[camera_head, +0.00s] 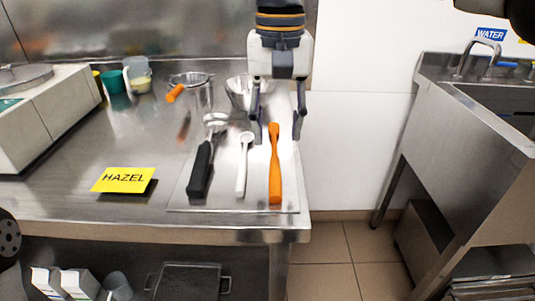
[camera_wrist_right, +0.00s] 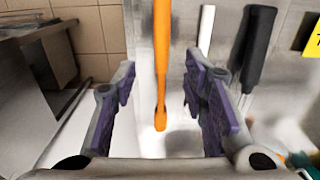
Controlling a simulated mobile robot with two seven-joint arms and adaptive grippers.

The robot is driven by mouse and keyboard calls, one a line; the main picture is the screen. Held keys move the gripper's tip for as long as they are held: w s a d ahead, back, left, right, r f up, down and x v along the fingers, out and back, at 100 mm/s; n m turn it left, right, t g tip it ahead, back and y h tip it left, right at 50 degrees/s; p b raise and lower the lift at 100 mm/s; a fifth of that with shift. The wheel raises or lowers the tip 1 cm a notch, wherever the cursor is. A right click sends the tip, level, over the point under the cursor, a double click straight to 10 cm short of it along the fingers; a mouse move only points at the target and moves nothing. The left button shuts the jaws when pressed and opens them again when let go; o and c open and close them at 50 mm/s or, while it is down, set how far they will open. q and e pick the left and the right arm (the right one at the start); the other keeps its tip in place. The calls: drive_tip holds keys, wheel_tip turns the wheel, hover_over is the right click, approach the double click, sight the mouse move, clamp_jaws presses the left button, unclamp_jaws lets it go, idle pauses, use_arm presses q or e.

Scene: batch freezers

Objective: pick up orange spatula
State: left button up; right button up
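The orange spatula (camera_head: 275,170) lies lengthwise at the right side of a flat metal tray (camera_head: 232,205), near the counter's right edge. My right gripper (camera_head: 277,125) is open above its far end, with one finger to each side. In the right wrist view the orange spatula (camera_wrist_right: 161,55) runs down between the purple-padded fingers of the right gripper (camera_wrist_right: 163,95), with gaps on both sides. I cannot tell how high the fingers are above the tray. My left gripper is out of view.
A white spoon (camera_head: 243,165) and a black-handled scoop (camera_head: 203,165) lie left of the spatula. Metal bowls and cups stand behind. A yellow HAZEL card (camera_head: 124,180) is at the left. A sink unit (camera_head: 480,110) stands right, across a floor gap.

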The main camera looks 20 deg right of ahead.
sight(275, 168)
wheel_tip(275, 168, down, 8)
drive_tip(key=shift+a+f, duration=0.1)
clamp_jaws()
